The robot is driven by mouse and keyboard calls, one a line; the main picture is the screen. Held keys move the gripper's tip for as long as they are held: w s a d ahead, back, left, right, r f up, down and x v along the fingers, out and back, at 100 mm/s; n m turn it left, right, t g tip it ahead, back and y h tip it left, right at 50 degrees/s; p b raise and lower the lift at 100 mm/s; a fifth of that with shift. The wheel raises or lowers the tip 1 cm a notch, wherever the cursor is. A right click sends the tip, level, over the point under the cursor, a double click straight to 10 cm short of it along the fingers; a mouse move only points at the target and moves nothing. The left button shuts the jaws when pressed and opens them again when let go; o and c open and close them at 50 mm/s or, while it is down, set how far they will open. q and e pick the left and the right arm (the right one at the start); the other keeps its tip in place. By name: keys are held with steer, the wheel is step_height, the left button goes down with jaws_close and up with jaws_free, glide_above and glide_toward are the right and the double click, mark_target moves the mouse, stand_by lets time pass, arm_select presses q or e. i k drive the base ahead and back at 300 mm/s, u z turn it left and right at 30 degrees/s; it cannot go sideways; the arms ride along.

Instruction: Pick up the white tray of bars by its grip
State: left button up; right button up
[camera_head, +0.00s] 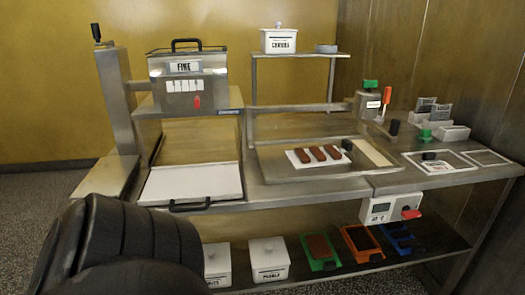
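The white tray of bars (291,158) lies on a recessed metal surface at the middle right of the bench. It is a thin white sheet with several brown bars (318,153) side by side on it. A black knob-like grip (347,145) stands at its right end. A large dark part in the lower left seems to be my own left arm, well apart from the tray. Neither of my grippers shows.
A metal hopper box (190,85) stands at the left above a white sheet (190,180) with a black handle. A shelf (300,55) is above. White tubs (268,258) and coloured trays (320,250) sit below.

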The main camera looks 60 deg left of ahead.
mark_target(313, 156)
steer(key=z, duration=0.2)
steer(key=i, duration=1.85)
steer(key=u, duration=1.95)
